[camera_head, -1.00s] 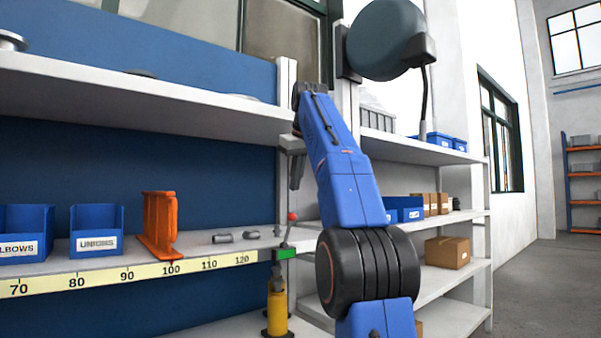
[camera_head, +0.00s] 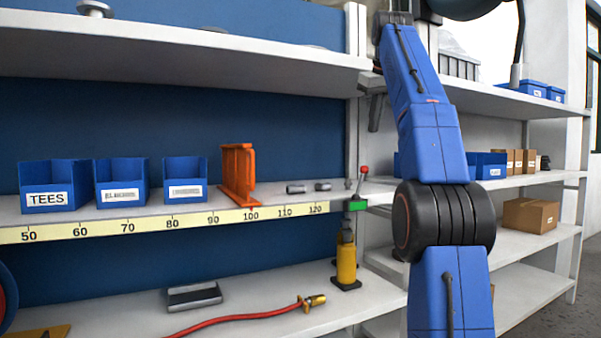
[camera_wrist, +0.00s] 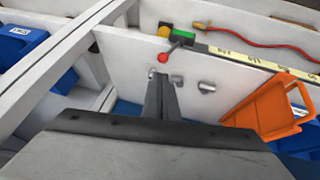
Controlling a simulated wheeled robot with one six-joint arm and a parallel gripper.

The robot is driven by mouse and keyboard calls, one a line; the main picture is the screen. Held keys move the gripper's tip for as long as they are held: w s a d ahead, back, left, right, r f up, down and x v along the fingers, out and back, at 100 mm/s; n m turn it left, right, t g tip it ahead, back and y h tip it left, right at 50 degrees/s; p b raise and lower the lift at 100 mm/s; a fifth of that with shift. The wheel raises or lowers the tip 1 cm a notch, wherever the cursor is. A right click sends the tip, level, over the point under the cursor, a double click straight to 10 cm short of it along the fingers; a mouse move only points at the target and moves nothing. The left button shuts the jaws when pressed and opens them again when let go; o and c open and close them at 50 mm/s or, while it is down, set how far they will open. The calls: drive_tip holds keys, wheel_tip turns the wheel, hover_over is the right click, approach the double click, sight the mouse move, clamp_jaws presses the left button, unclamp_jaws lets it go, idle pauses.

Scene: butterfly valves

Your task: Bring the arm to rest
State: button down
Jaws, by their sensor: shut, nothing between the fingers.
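My arm, blue with a black ribbed joint, rises at the right of the head view, in front of the shelves. Its end is hidden there behind the arm and the upper shelf. In the wrist view my gripper (camera_wrist: 162,78) shows with its two dark fingers together and nothing between them. Beyond the fingertips lie small grey fittings (camera_wrist: 207,87) on the shelf. An orange bracket (camera_wrist: 268,106) is to the right of the fingers, apart from them.
A shelf with a ruler strip (camera_head: 170,222) holds blue bins (camera_head: 122,184), the orange bracket and the fittings. A red hose (camera_head: 245,316) lies below. Cardboard boxes (camera_head: 530,216) sit at right.

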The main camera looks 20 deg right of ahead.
drive_tip(key=shift+a, duration=0.1)
drive_tip(key=s+a+f+y, duration=0.1)
drive_tip(key=s+a+f, duration=0.4)
drive_tip(key=a+f, duration=0.35)
drive_tip(key=s+a+f, duration=0.5)
drive_tip(key=a+f, duration=0.3)
drive_tip(key=f, duration=0.1)
drive_tip(key=s+a+f, duration=0.3)
drive_tip(key=s+f, duration=0.4)
drive_tip(key=f, duration=0.6)
drive_tip(key=s+a+f, duration=0.3)
drive_tip(key=s+f, duration=0.5)
drive_tip(key=f, duration=0.5)
drive_tip(key=s+a+f+g+y, duration=0.1)
drive_tip(key=s+a+f, duration=0.3)
drive_tip(key=f, duration=0.9)
drive_tip(key=s, duration=0.3)
drive_tip(key=shift+s, duration=0.15)
